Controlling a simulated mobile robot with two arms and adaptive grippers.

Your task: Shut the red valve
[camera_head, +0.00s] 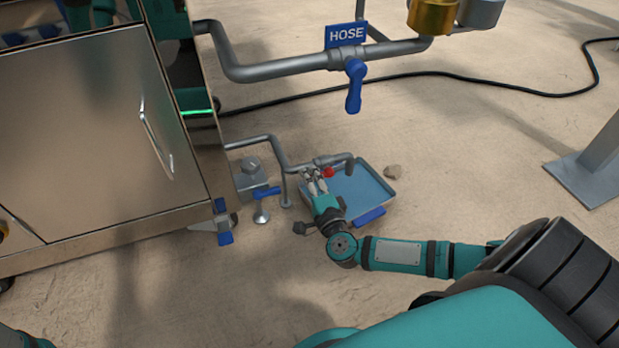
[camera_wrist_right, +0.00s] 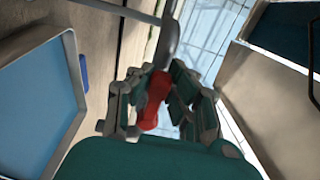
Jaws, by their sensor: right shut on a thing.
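In the right wrist view the red handle (camera_wrist_right: 154,100) sits between the fingers of my right gripper (camera_wrist_right: 160,88), pointing toward the camera and slightly tilted. The grey pipe (camera_wrist_right: 167,35) runs just beyond it. The handle's exact angle to the pipe is hard to tell. My left gripper is not in view.
The shallow tray (camera_head: 384,208) stands on the floor under the pipe outlet. A blue-handled HOSE valve (camera_head: 354,85) hangs on the pipe above. A low blue lever (camera_head: 266,192) and the metal cabinet (camera_head: 90,130) are to the left.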

